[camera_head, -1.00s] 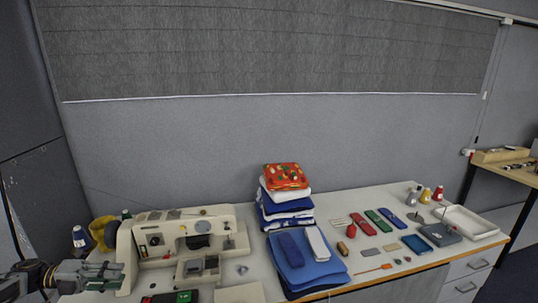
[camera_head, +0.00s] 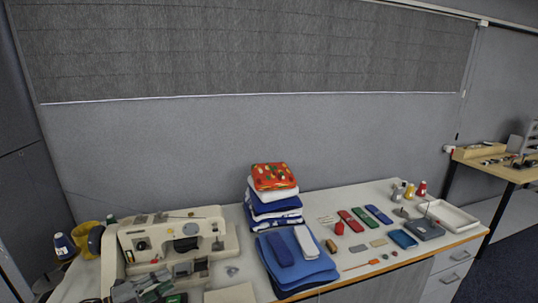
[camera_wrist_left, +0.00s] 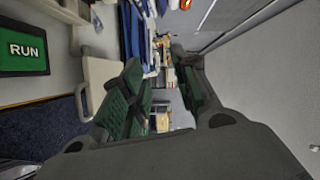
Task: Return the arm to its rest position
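My left gripper (camera_head: 148,285) is at the bottom left of the head view, in front of the cream sewing machine (camera_head: 180,243). In the left wrist view its two green-padded fingers (camera_wrist_left: 165,90) stand apart, with nothing held between them. A green card reading RUN (camera_wrist_left: 22,48) shows at the upper left of the wrist view, outside the fingers. My right gripper is not in view.
The long white table (camera_head: 345,205) carries a stack of folded cloths (camera_head: 274,200) and blue cloths (camera_head: 298,268) beside the machine. Small coloured cases, spools (camera_head: 409,194) and a white tray (camera_head: 452,215) are farther right. A wooden-topped table (camera_head: 500,170) stands beyond.

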